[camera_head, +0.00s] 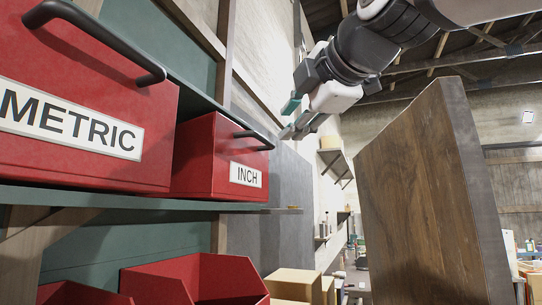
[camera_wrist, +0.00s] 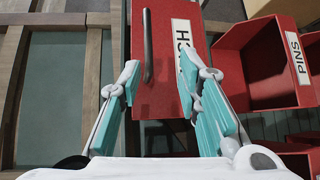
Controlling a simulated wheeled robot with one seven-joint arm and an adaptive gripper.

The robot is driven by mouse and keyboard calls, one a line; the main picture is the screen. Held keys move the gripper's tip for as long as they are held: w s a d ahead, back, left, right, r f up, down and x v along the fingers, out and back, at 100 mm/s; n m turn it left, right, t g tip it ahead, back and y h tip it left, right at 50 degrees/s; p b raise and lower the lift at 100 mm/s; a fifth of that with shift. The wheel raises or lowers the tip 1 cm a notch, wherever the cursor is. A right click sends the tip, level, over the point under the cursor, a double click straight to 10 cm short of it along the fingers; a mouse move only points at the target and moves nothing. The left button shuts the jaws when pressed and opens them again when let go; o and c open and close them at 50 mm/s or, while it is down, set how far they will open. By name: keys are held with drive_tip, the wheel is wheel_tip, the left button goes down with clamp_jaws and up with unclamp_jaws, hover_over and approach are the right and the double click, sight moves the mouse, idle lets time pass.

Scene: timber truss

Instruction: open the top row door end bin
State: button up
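Two red bins stand on the upper shelf in the head view. The nearer one is labelled METRIC (camera_head: 85,95). The farther one, labelled INCH (camera_head: 205,160), has a black bar handle (camera_head: 255,140) along the top of its front. My gripper (camera_head: 292,118) is to the right of this handle, apart from it. In the wrist view my gripper (camera_wrist: 160,80) is open and empty. Its teal-padded fingers frame a red bin front (camera_wrist: 163,95) and its black handle (camera_wrist: 148,45) ahead. The right finger partly hides the white label (camera_wrist: 184,40).
Red open bins (camera_head: 200,280) and cardboard boxes (camera_head: 295,283) sit below the shelf (camera_head: 120,198). The wrist view shows a red bin labelled PINS (camera_wrist: 298,55) to the right. A large wooden panel (camera_head: 425,190) stands right of my gripper, with a gap between panel and shelf.

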sight(263, 140)
drive_tip(key=shift+n, duration=0.4)
drive_tip(key=p+x, duration=0.1)
drive_tip(key=x, duration=0.3)
drive_tip(key=r+p+x, duration=0.1)
drive_tip(key=p+x, duration=0.1)
drive_tip(key=x, duration=0.3)
drive_tip(key=r+p+x, duration=0.1)
drive_tip(key=x, duration=0.3)
drive_tip(key=shift+w+a+f, duration=0.1)
drive_tip(key=shift+w+a, duration=0.15)
drive_tip(key=shift+a, duration=0.15)
clamp_jaws()
